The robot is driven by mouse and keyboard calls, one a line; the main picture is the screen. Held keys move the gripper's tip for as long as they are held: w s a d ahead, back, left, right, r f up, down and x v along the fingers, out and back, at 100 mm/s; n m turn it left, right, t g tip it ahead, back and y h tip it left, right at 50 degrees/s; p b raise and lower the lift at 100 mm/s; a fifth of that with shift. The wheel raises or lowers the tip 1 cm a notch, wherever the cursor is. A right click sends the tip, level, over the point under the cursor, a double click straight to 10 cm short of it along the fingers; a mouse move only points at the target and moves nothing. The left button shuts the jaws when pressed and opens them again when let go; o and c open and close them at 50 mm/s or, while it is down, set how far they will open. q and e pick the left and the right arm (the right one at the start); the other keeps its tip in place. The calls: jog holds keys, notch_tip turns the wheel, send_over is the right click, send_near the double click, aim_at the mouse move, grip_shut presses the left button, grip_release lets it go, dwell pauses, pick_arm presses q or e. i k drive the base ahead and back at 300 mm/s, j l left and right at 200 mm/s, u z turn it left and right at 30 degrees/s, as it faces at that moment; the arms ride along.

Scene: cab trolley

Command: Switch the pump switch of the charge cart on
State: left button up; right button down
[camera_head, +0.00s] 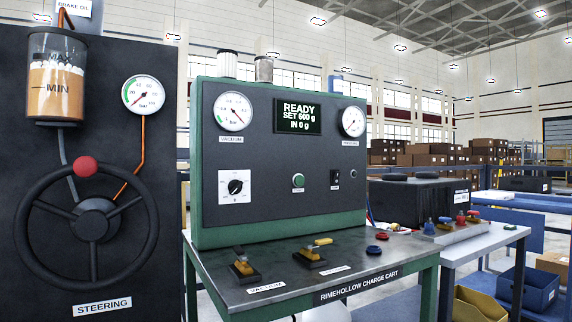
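The Rimehollow charge cart (322,287) stands in the middle, with a green cabinet and dark front panel. The panel display (298,117) reads READY, SET 600 g, IN 0 g. Low on the panel are a black rotary knob (235,186) on a white plate, a round green button (298,181) and a small dark switch (335,179). Their labels are too small to read, so I cannot tell for certain which is the pump switch, or its position. The knob's pointer also cannot be read surely. Neither gripper shows in this view.
Two yellow-handled valves (243,262) (312,252) stand on the cart top; two gauges flank the display. A steering wheel (90,215) with a red knob and a brake fluid reservoir (56,80) are at left. A side table (470,240) with coloured fittings adjoins at right.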

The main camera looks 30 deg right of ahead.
aim_at(336, 175)
jog(key=z, duration=1.3)
jog(key=i+l, duration=1.05)
jog(key=i, duration=0.25)
jog(key=i+j+u, duration=0.05)
